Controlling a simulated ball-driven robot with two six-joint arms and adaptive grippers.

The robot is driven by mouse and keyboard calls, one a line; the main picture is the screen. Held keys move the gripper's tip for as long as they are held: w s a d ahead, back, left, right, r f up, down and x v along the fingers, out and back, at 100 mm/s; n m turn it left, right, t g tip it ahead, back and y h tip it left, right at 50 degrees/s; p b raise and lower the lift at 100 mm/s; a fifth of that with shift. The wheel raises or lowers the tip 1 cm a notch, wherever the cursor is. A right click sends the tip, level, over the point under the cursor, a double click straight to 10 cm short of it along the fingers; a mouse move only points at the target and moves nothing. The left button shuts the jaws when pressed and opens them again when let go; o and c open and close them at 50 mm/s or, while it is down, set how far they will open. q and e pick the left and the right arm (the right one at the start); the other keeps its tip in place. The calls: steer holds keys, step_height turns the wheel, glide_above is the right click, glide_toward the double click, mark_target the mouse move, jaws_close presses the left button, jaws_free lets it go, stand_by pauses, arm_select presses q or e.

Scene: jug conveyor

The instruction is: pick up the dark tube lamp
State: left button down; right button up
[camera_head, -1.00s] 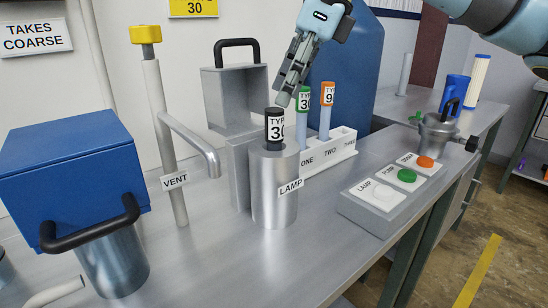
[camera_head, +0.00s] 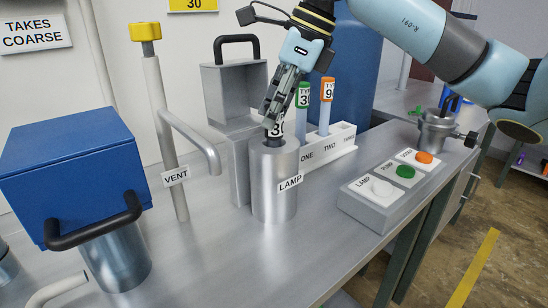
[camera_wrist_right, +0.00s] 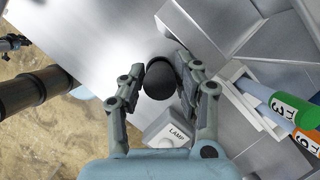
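The dark tube lamp (camera_head: 273,141) stands upright in the top of the silver cylinder labelled LAMP (camera_head: 266,193). Its dark round end (camera_wrist_right: 160,80) shows in the right wrist view. My left gripper is not in view.
A white rack (camera_head: 335,148) holding green-topped (camera_head: 303,97) and orange-topped (camera_head: 327,91) tubes stands close behind. A vent pipe (camera_head: 176,150) and a blue box (camera_head: 70,170) are at left. A button box (camera_head: 385,197) is at right. The front bench top is clear.

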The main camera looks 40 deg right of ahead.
jaws_close()
steer(key=shift+r, duration=0.1)
